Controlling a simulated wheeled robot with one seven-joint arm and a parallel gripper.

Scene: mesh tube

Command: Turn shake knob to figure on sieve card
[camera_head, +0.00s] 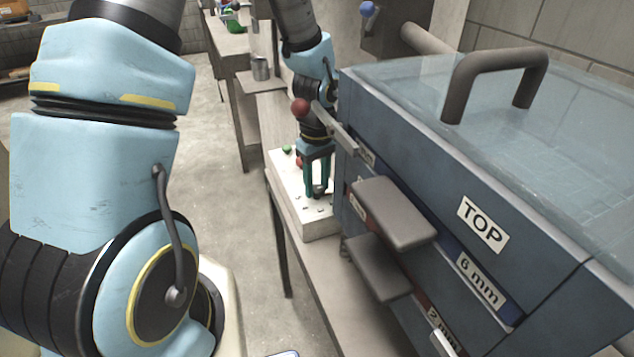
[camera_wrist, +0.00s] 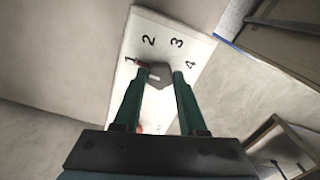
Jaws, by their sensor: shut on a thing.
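The shake knob (camera_wrist: 160,76) is dark grey, on a white panel (camera_wrist: 176,42) printed with the figures 1, 2, 3 and 4. My gripper (camera_wrist: 161,74) is shut on the knob, with one green finger on each side. In the head view my gripper (camera_head: 317,192) reaches down onto the white control box (camera_head: 318,227). I do not see a sieve card in either view.
The blue sieve machine (camera_head: 480,180) stands close to the right of my gripper, with labels TOP and 6 mm, grey handles and a clear lid. A green button (camera_head: 287,148) and a red button (camera_head: 298,161) sit on the box. Open floor lies left of the bench.

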